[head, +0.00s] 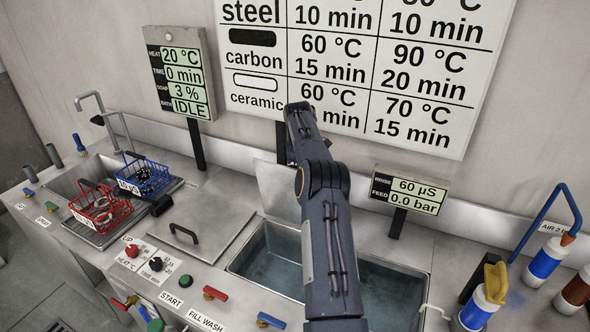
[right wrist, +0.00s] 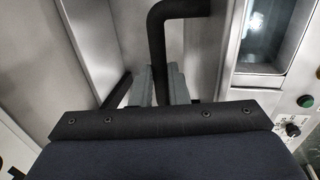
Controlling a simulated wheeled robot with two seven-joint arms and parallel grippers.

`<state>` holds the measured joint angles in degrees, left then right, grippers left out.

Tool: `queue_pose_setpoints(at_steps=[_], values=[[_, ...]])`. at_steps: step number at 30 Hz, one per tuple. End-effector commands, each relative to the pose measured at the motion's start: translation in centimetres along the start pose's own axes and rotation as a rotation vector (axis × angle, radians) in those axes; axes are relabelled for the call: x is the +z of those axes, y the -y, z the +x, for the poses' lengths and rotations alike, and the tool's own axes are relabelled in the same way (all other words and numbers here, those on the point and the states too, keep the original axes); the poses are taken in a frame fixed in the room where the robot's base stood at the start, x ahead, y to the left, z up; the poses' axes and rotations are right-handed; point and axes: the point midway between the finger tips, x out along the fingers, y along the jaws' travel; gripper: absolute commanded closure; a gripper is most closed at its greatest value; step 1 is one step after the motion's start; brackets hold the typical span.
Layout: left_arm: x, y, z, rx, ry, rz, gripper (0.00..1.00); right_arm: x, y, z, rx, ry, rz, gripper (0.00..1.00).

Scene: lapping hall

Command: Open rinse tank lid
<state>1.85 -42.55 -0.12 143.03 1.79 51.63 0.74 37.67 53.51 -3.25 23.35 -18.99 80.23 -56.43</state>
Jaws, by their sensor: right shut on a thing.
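The rinse tank (head: 265,268) is in the middle of the counter in the head view, with bluish water showing on both sides of my right arm. A pale panel that looks like its lid (head: 276,188) stands tilted up at the tank's back edge, partly hidden by that arm. My right gripper (right wrist: 159,88) is shut on a black bent handle (right wrist: 156,45) in the right wrist view. In the head view the arm hides the fingers and this handle. My left gripper is not in view.
A flat lid with a black handle (head: 184,233) lies left of the tank. Red (head: 100,212) and blue (head: 145,178) baskets stand further left. Knobs and levers line the front edge. A rinse display (head: 410,192) stands behind the tank; bottles (head: 478,309) stand at right.

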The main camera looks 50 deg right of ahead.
Motion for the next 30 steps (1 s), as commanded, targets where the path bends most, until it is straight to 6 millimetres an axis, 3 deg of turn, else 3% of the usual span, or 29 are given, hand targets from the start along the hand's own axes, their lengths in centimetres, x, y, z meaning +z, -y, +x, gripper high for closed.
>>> queue_pose_setpoints(at_steps=[1,15,16,21,30], values=[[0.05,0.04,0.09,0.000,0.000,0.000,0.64,0.55,0.16,1.22,-0.015,0.018,0.000,1.00],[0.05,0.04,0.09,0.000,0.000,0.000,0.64,0.72,0.01,1.32,-0.019,0.020,0.001,1.00],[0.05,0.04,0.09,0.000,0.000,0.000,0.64,0.72,0.01,1.32,-0.019,0.020,0.001,0.84],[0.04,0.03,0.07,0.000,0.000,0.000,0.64,0.53,-0.04,1.04,-0.015,0.014,0.000,0.64],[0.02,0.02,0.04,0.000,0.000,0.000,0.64,0.33,-0.14,0.45,-0.010,0.008,0.000,0.64]])
